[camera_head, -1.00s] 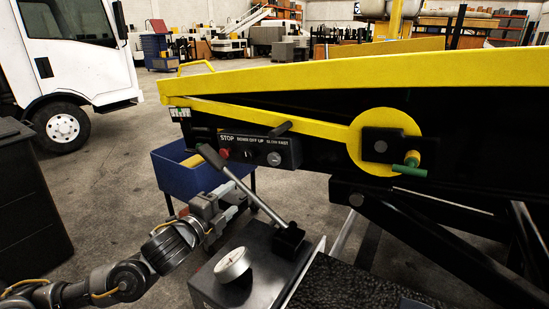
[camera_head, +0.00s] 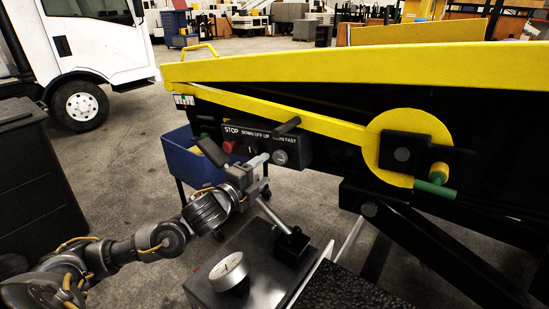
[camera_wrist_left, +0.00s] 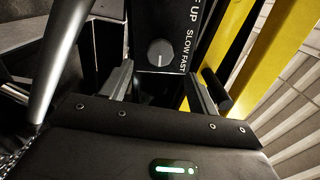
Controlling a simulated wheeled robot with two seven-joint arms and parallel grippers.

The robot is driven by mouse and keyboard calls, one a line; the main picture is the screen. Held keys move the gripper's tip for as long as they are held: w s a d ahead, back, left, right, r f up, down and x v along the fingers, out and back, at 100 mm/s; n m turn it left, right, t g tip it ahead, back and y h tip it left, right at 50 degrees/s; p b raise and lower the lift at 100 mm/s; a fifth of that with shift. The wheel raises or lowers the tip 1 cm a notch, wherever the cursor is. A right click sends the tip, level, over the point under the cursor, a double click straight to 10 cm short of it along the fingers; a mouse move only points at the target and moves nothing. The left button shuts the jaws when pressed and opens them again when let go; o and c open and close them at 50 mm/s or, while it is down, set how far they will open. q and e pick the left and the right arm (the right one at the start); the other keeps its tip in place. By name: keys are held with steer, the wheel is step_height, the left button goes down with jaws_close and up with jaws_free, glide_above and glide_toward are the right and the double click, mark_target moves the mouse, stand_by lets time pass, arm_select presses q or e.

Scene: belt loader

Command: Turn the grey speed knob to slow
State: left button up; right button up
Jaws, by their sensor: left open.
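The grey speed knob (camera_head: 280,157) is a small round dial at the right end of the black control panel (camera_head: 304,148), below the SLOW FAST label. In the left wrist view the knob (camera_wrist_left: 160,52) sits ahead of and between my open fingers, apart from both, with a light pointer mark on its face. My left gripper (camera_head: 262,160) is just left of the knob in the head view, and its fingers also show in the left wrist view (camera_wrist_left: 160,88). It is empty. My right gripper is not in view.
A red stop button (camera_head: 228,146) is on the panel's left. A lever (camera_head: 277,219) rises from a grey box with a round gauge (camera_head: 228,271), close to my left wrist. A black handle (camera_head: 287,125) sticks out above the panel. A blue cart (camera_head: 190,165) stands behind.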

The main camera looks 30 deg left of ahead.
mark_target(278, 159)
arm_select(q)
steer(key=w, duration=0.3)
steer(key=w+p, duration=0.1)
steer(key=shift+w+d+r, duration=0.1)
steer(key=shift+w+d, duration=0.3)
steer(key=shift+w, duration=0.7)
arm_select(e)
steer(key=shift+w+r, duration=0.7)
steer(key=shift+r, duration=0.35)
arm_select(q)
steer(key=shift+s, duration=0.1)
steer(key=shift+c, duration=1.1)
steer(key=shift+p, duration=0.3)
steer(key=c, duration=0.7)
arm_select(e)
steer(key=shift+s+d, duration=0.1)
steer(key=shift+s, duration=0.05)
